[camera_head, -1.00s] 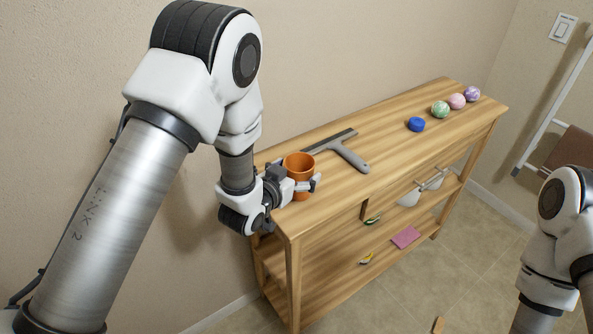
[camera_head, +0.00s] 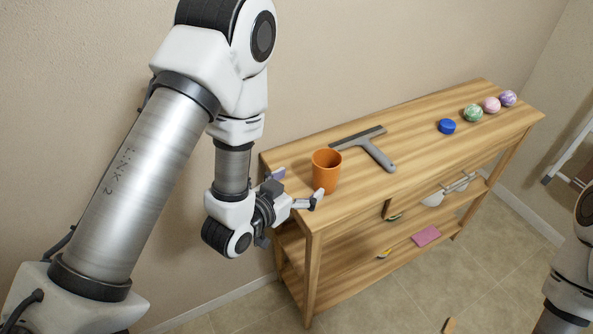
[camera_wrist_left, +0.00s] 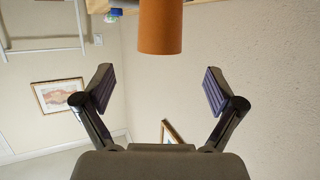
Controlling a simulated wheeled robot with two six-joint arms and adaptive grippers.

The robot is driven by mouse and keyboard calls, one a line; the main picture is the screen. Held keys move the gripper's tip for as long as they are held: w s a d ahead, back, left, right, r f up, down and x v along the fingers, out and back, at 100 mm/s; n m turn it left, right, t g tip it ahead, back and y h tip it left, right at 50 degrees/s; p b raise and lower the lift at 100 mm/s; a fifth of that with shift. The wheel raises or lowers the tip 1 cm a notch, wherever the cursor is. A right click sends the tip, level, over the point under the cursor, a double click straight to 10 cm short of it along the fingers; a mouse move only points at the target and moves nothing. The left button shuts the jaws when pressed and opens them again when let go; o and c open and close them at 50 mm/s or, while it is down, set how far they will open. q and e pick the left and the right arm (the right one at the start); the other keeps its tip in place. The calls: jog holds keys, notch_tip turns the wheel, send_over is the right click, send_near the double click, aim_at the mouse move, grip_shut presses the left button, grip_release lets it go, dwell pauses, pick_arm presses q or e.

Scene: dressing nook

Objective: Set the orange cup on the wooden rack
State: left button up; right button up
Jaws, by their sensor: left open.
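The orange cup (camera_head: 326,168) stands upright on the top board of the wooden rack (camera_head: 410,157), near its left end. My left gripper (camera_head: 297,187) is open and empty, just left of the cup at the rack's left end, its fingers apart from the cup. In the left wrist view the cup (camera_wrist_left: 160,28) appears at the top centre, beyond the open fingertips (camera_wrist_left: 159,86). Only part of my right arm shows at the right edge; its gripper is out of view.
A blue round item (camera_head: 447,126) and green (camera_head: 473,113), pink (camera_head: 492,105) and purple (camera_head: 508,98) balls sit farther right. A pink item (camera_head: 426,236) lies on a lower shelf. The middle of the top is clear.

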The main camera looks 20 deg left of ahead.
pick_arm(q)
jog(key=s+a+f+n+g+y, duration=0.1)
jog(key=s+a+f+g, duration=0.1)
jog(key=s+f+g, duration=0.5)
jog(key=s+a+f+n+g+y, duration=0.2)
jog(key=s+f+g, duration=0.5)
jog(key=s+f, duration=0.7)
jog(key=s+a, duration=0.1)
jog(key=s, duration=0.3)
jog(key=shift+f+p, duration=0.35)
